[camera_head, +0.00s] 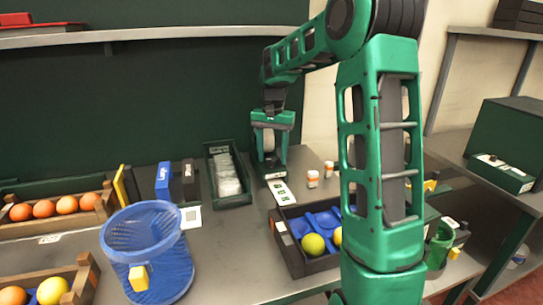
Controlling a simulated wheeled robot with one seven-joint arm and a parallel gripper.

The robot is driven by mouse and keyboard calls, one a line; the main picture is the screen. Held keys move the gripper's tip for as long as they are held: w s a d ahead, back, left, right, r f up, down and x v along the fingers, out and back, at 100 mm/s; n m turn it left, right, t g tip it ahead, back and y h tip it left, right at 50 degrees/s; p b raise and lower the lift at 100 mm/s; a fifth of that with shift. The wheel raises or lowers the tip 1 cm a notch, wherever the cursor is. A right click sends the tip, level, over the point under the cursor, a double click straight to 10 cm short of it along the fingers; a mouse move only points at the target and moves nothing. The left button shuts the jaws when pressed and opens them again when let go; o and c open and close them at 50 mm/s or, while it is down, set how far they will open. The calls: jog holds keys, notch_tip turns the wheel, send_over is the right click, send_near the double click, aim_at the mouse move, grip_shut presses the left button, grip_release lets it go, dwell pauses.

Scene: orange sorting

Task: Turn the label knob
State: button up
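My gripper (270,152) points down at the back middle of the bench, over a small dark device (268,170). A white strip like a label (280,192) lies in front of that device. The gripper's fingertips are too small and too much covered to tell whether they are open or shut, or whether they touch anything. I cannot make out a label knob; one at the device may be hidden behind the gripper.
A green tray of clear packets (210,157) stands left of the gripper, with small orange-and-white bottles (313,179) to the right. A black tray (315,268) holds yellow-green balls. A blue basket (150,225) and orange crates (35,230) stand left. My arm covers the right middle.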

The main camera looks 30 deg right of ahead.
aim_at(272, 158)
notch_tip(272, 158, up, 8)
jog(key=shift+w+f, duration=0.1)
jog(key=shift+f, duration=0.15)
dwell(0.7)
